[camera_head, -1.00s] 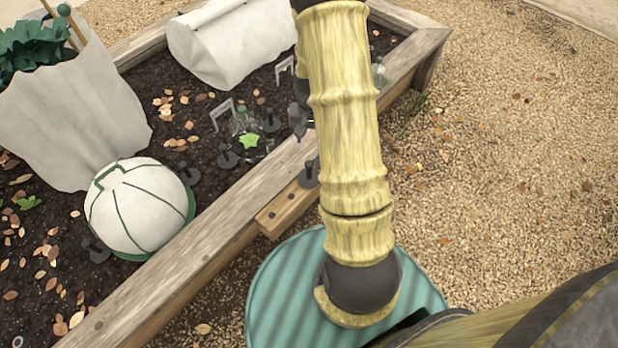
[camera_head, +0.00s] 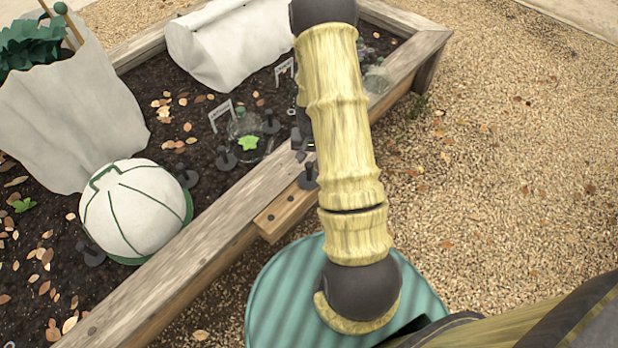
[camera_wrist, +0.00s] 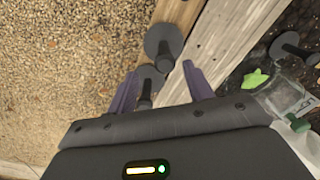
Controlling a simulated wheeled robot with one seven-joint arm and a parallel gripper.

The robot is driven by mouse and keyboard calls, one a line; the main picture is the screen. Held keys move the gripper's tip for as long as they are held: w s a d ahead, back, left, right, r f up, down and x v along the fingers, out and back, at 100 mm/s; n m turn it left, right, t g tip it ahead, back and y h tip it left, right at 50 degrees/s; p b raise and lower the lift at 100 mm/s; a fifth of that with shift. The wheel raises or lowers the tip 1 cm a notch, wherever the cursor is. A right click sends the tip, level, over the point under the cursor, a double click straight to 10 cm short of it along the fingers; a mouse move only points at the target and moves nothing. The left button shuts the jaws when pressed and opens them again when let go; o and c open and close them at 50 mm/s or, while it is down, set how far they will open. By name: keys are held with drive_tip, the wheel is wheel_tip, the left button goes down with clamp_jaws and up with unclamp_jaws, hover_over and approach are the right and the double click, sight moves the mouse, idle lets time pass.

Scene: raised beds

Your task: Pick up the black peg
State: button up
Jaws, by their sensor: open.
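Several black pegs, each a round disc with a stem, are in view. In the wrist view one black peg (camera_wrist: 150,78) is between the spread purple fingers of my gripper (camera_wrist: 160,84), with clear space on both sides. A second black peg (camera_wrist: 163,42) stands just beyond the fingertips, by the wooden block. In the head view a black peg (camera_head: 308,177) stands on the wooden block (camera_head: 287,211) fixed to the bed's outer side. My gripper (camera_head: 302,138) is open there, mostly hidden behind my arm. I cannot tell which peg is meant.
More black pegs stand in the soil, one (camera_head: 226,158) near a clear cloche (camera_head: 247,128) over a green leaf. The bed's wooden edge (camera_head: 225,215) runs alongside my gripper. A white dome (camera_head: 135,208) and white fabric bags stand in the bed. Gravel lies outside.

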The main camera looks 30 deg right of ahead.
sight(309, 171)
drive_tip(key=shift+f, duration=1.3)
drive_tip(key=f, duration=0.1)
drive_tip(key=f+b, duration=0.1)
drive_tip(key=f, duration=0.1)
drive_tip(key=f+b, duration=0.1)
drive_tip(key=f, duration=0.1)
drive_tip(key=shift+w+a+f, duration=0.1)
drive_tip(key=shift+w+a, duration=0.1)
drive_tip(key=shift+a, duration=0.05)
drive_tip(key=c, duration=1.1)
drive_tip(key=shift+o, duration=0.2)
